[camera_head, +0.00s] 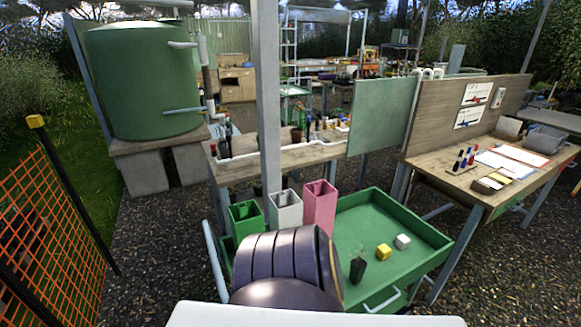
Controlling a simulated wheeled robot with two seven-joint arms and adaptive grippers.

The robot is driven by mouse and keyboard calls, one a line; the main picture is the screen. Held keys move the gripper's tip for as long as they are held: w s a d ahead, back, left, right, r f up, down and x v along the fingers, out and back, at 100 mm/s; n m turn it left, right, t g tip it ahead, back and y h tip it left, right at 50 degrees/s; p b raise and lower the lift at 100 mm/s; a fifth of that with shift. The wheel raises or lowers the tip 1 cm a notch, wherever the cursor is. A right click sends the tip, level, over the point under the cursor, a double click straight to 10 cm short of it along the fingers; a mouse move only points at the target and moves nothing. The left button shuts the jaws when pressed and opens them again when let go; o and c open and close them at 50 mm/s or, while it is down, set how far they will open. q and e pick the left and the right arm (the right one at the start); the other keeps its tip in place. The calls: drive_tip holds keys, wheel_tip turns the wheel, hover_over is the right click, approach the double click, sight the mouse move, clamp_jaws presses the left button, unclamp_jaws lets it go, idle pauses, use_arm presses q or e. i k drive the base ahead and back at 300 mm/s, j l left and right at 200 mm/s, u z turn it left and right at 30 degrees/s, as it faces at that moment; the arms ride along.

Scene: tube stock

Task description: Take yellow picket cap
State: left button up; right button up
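A small yellow block-shaped cap (384,251) lies in the green tray cart (430,232), right of its middle. A small white cap (403,241) of similar shape lies just behind it to the right, apart from it. Another yellow cap (35,121) sits on top of the dark post of the orange mesh fence at the far left. Neither of my grippers is in view. A dark rounded part of mine covers the front left of the tray.
A dark tapered pot with a sprig (357,269) stands in the tray, left of the yellow cap. Green (246,218), white (286,210) and pink (319,205) square tubes stand upright at the tray's left. A wooden workbench (455,178) is at right. Gravel surrounds the cart.

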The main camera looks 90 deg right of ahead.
sight(383, 252)
drive_tip(key=z, duration=3.75)
